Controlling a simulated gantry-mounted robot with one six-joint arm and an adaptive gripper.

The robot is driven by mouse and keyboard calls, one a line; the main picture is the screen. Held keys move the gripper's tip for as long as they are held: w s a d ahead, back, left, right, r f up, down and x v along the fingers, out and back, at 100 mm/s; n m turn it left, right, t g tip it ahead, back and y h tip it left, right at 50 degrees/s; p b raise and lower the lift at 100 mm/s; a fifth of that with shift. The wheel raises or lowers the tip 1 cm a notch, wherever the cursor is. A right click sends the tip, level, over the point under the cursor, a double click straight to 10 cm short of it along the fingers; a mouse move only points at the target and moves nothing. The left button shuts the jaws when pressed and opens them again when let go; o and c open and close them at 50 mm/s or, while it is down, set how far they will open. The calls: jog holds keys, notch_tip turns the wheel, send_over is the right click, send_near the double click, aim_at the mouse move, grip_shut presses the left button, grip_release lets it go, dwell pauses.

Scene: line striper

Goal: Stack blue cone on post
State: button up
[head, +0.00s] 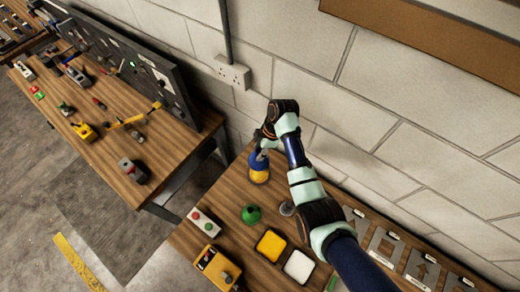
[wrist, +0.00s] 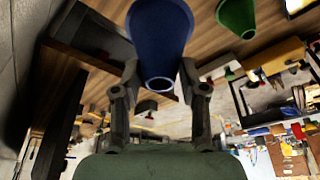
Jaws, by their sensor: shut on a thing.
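The blue cone (head: 257,160) is held in my gripper (head: 264,151), near the back left corner of the right-hand bench. In the wrist view the blue cone (wrist: 160,40) fills the space between the two fingers (wrist: 160,88), with its narrow open end toward the camera. A yellow cone (head: 259,176) shows directly below the blue one in the head view. I cannot tell whether the blue cone rests on it or is just above it. The post is not clearly visible; the cones and gripper may hide it.
A green cone (head: 251,214) stands in front, with a small grey object (head: 287,208) to its right. A yellow tray (head: 270,245), a white tray (head: 298,265), a button box (head: 205,222) and a yellow control box (head: 217,267) are nearer. The block wall (head: 330,150) is close behind.

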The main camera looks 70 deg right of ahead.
jog(key=shift+f+b, duration=0.75)
jog(key=shift+f, duration=0.3)
dwell(0.8)
jog(key=shift+f+b, duration=1.8)
jog(key=shift+f, duration=0.65)
jog(key=shift+f, duration=0.1)
jog(key=shift+f+b, duration=1.8)
jog(key=shift+f, duration=0.45)
jog(key=o, duration=1.1)
jog(key=shift+c, duration=1)
jog(key=shift+r, duration=0.1)
jog(key=p+v, duration=0.7)
jog(key=v, duration=0.1)
